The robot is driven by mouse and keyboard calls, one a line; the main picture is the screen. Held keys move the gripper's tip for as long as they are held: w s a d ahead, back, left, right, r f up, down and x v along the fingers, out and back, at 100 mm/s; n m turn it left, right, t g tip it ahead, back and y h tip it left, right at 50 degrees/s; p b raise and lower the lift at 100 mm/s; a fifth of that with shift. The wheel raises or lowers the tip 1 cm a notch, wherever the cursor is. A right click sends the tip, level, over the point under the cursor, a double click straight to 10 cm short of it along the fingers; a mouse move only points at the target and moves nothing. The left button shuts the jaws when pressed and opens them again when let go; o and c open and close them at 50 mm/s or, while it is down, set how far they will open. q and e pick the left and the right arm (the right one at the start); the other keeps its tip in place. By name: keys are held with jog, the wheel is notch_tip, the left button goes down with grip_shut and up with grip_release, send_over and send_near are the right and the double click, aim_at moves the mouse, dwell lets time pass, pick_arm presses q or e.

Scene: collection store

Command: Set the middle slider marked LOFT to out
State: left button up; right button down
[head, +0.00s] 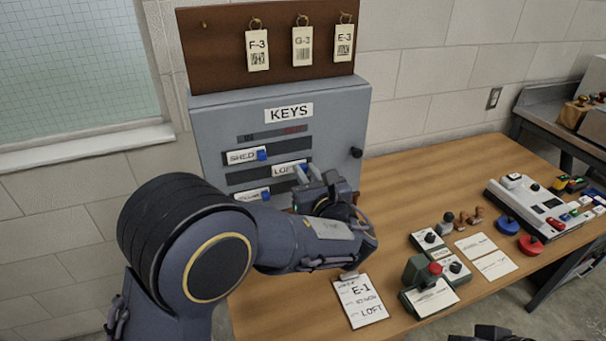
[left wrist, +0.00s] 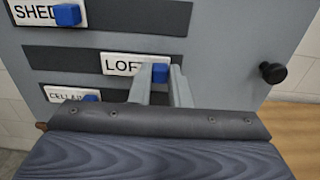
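The grey key cabinet (head: 340,118) has three labelled sliders in dark slots, each with a blue knob. The middle LOFT slider (head: 283,171) is near the right end of its slot, under the red side of the top marking (head: 293,129). SHED (head: 241,157) above and CELLAR (head: 246,196) below are at the left. My left gripper (head: 303,172) has its fingers on either side of the LOFT slider's blue knob (left wrist: 160,73), apparently closed on it. Its fingers (left wrist: 160,85) also show in the left wrist view. My right gripper is not clearly visible.
A black round knob (head: 355,152) sticks out at the cabinet's right. Key tags hang on the brown board (head: 220,60) above. A clipboard (head: 362,300) reading E-1 and LOFT, stamps and a white device (head: 535,208) lie on the wooden table (head: 400,185).

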pick_arm(q)
jog(key=o, duration=0.5)
jog(key=shift+w+d, duration=0.1)
jog(key=shift+d, duration=0.2)
jog(key=shift+c, duration=0.2)
jog(key=b+v, duration=0.1)
jog(key=v, duration=0.7)
jog(key=shift+b, duration=0.3)
jog(key=shift+a, duration=0.15)
